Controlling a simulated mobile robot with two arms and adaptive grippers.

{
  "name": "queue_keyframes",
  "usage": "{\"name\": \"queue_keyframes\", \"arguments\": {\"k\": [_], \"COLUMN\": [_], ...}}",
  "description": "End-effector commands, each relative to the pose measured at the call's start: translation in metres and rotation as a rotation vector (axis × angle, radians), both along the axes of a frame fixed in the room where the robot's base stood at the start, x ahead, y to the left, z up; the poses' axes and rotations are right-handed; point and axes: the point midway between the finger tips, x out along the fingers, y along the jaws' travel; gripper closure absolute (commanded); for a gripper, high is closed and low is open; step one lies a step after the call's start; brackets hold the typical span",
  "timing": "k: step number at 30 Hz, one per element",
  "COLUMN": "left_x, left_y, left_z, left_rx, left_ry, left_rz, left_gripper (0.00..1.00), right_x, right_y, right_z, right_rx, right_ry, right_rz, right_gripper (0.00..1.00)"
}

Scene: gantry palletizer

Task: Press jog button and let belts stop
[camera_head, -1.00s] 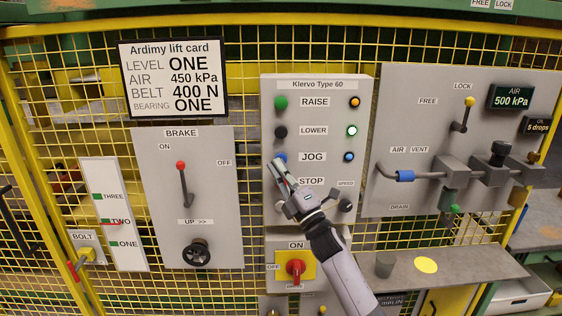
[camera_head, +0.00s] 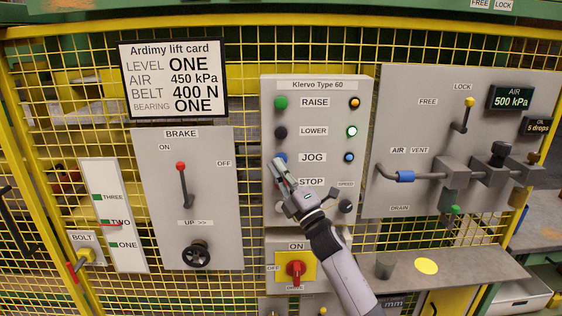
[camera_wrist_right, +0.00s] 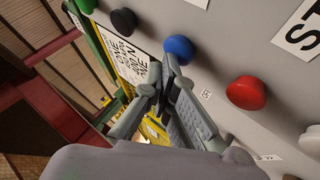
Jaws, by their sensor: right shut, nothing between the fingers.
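The blue jog button (camera_head: 281,158) is on the grey Klervo Type 60 panel (camera_head: 318,84), left of the JOG label. It also shows in the right wrist view (camera_wrist_right: 179,49). My right gripper (camera_head: 274,163) is shut and empty, with its fingertips at the jog button's lower left. In the right wrist view its closed fingertips (camera_wrist_right: 160,68) are close to the blue button; I cannot tell whether they touch it. The lamp beside JOG (camera_head: 349,157) looks blue, and the lamp beside LOWER (camera_head: 352,131) looks bright green-white. The belts cannot be made out. My left gripper is not in view.
The red stop button (camera_wrist_right: 246,92) is just beside the fingers. The black lower button (camera_head: 280,132) and green raise button (camera_head: 281,103) are above. A brake panel (camera_head: 215,225) stands left, an air-valve panel (camera_head: 400,85) right, and a shelf (camera_head: 465,262) below right.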

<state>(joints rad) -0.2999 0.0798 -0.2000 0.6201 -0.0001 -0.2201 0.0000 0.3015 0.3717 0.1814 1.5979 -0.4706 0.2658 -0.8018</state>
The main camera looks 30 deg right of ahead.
Motion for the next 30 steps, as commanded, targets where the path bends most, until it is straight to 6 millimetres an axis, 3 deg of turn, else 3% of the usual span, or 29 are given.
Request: {"name": "queue_keyframes", "arguments": {"k": [9,20,30], "left_x": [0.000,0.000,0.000], "left_y": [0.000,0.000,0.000], "left_z": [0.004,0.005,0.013], "left_rx": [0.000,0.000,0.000], "left_ry": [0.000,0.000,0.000], "left_rz": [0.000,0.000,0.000], "left_gripper": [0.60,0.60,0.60], "right_x": [-0.013,-0.015,-0.042], "right_y": [0.008,0.009,0.026], "right_z": [0.000,-0.001,0.000], "right_rx": [0.001,0.001,0.002], "right_ry": [0.001,0.001,0.001], "right_rz": [0.000,-0.001,0.001], "right_gripper": [1.00,1.00,1.00]}}
